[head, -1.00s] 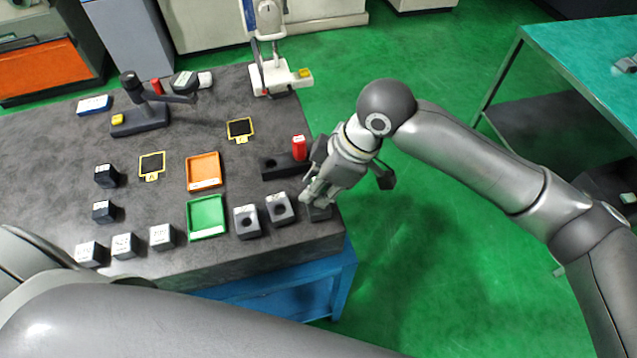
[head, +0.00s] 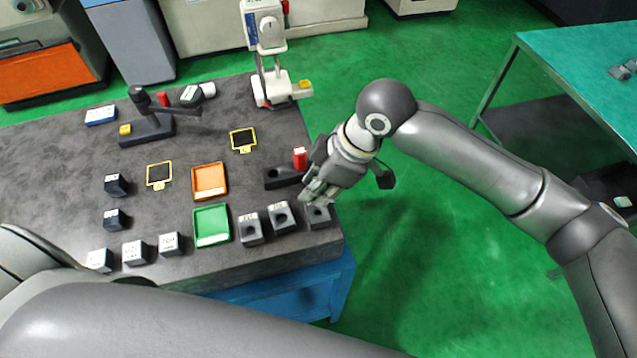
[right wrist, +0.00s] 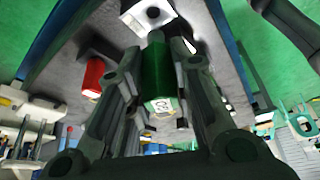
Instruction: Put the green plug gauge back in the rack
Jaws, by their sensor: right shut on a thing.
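The green plug gauge (right wrist: 157,75) is between the fingers of my right gripper (right wrist: 158,100) in the right wrist view, with a white label on its near end. In the head view the right gripper (head: 316,192) hides it. The gripper is shut on it, just behind the rightmost holed block and right of the rack. The rack (head: 280,178) is a low dark block with a round hole on its left; a red plug gauge (head: 300,157) stands upright in it. The red gauge also shows in the right wrist view (right wrist: 93,77). My left gripper is out of view.
Grey holed blocks (head: 249,229) line the table's front right edge, beside a green tray (head: 211,240) and orange tray (head: 209,195). Small labelled blocks (head: 134,252) stand at left. A dark stand (head: 148,128) and white instrument (head: 272,85) are at the back.

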